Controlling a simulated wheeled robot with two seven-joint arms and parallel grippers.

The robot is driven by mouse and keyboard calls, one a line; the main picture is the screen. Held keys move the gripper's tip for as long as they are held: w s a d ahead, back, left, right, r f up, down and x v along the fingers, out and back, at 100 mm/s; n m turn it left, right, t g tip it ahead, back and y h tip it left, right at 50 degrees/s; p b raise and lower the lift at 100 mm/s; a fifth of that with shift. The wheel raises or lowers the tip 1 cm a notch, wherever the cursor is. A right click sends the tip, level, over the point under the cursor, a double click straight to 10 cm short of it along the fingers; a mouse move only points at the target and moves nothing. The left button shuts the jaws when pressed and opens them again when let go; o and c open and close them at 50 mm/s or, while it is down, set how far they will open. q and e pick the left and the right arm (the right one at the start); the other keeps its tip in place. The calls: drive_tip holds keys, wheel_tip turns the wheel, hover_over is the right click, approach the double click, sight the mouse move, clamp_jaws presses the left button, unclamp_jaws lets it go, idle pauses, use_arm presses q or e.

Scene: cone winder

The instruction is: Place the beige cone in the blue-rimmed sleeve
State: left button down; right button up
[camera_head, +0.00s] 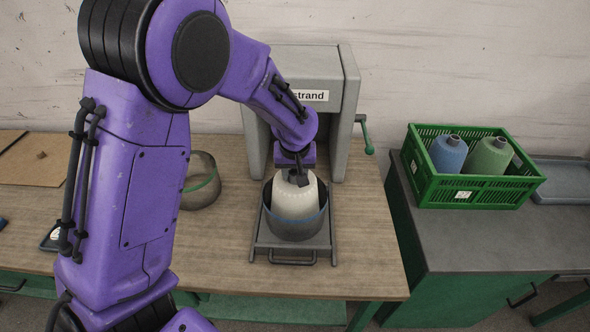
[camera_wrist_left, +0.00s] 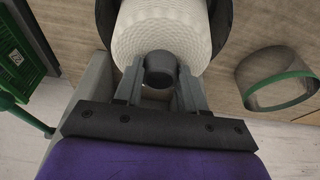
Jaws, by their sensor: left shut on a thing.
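The beige cone (camera_head: 295,201) is upright inside the dark, blue-rimmed sleeve (camera_head: 296,230), its upper part rising above the rim. The sleeve stands on the grey sliding tray in front of the winder. My left gripper (camera_head: 298,178) reaches down from above and is shut on the dark tip at the cone's top. In the left wrist view the gripper's two fingers (camera_wrist_left: 160,92) close on the dark tip, with the beige cone (camera_wrist_left: 160,32) beyond it and part of the dark sleeve wall around it. Whether the cone's base touches the sleeve's bottom is hidden. My right gripper is not in view.
A green-rimmed sleeve (camera_head: 201,188) stands left of the winder, partly behind my arm. The grey winder (camera_head: 347,90) with a green-handled crank (camera_head: 366,136) stands behind. A green crate (camera_head: 474,190) with blue and green cones sits on the right cabinet. The table's front right is clear.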

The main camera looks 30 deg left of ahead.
use_arm(q)
drive_tip(key=c, duration=0.6)
unclamp_jaws()
drive_tip(key=shift+s, duration=0.1)
drive_tip(key=shift+c, duration=0.2)
drive_tip(key=shift+r, duration=0.2)
drive_tip(key=v, duration=1.1)
drive_tip(key=shift+d+r, duration=0.2)
drive_tip(key=shift+r, duration=0.2)
